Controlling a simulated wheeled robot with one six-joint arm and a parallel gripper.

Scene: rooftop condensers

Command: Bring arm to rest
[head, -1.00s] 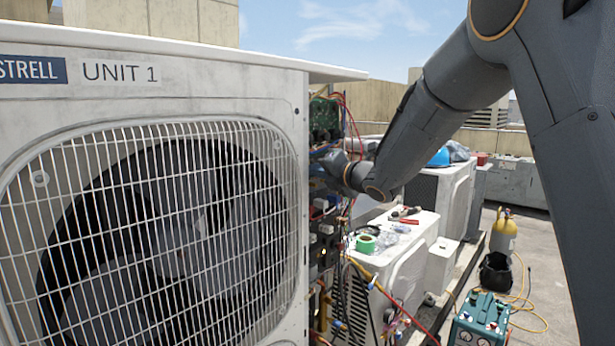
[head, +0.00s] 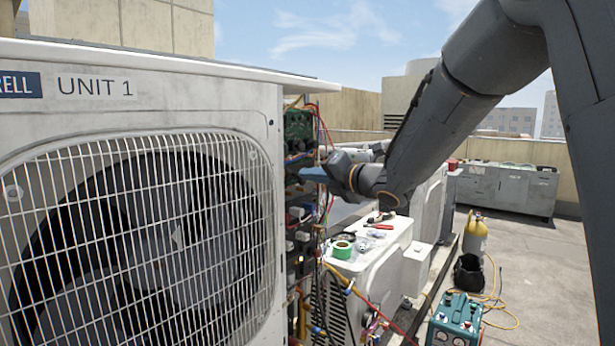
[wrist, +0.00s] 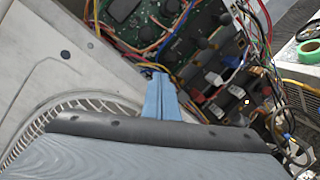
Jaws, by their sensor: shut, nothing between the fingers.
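My arm reaches in from the upper right in the head view. Its wrist end is beside the open electrical side of the condenser marked UNIT 1 (head: 60,130). My gripper (wrist: 158,78) shows in the wrist view as blue fingers pressed together, with nothing between them. The fingertips appear in front of the exposed wiring and a green circuit board (wrist: 140,20); whether they touch anything I cannot tell. The green board also shows in the head view (head: 298,124).
A lower white unit (head: 375,250) carries green tape (head: 342,249) and red-handled pliers (head: 378,226). Loose red and yellow hoses hang near the wiring. A teal gauge box (head: 455,318), a black bag (head: 469,273) and a yellow cylinder (head: 476,236) stand on the roof. Open floor lies at right.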

